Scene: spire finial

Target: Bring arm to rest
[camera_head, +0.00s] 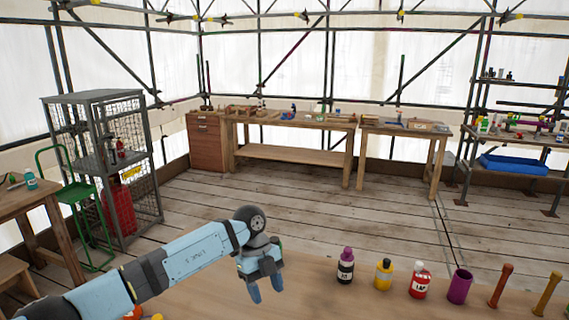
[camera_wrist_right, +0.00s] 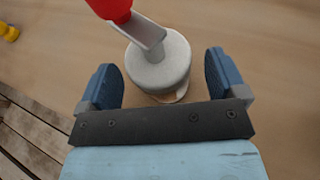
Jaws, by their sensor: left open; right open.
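My left arm reaches in from the left in the head view, over the near wooden table (camera_head: 335,300). Its gripper (camera_head: 265,286) points down with its blue fingers apart and nothing between them. My right gripper (camera_wrist_right: 161,62) shows only in the right wrist view, with its two blue fingers spread wide. A pale grey round piece (camera_wrist_right: 160,62) stands between and just beyond these fingers, with gaps on both sides. The right arm is outside the head view.
The plank floor (camera_head: 300,205) beyond is clear.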

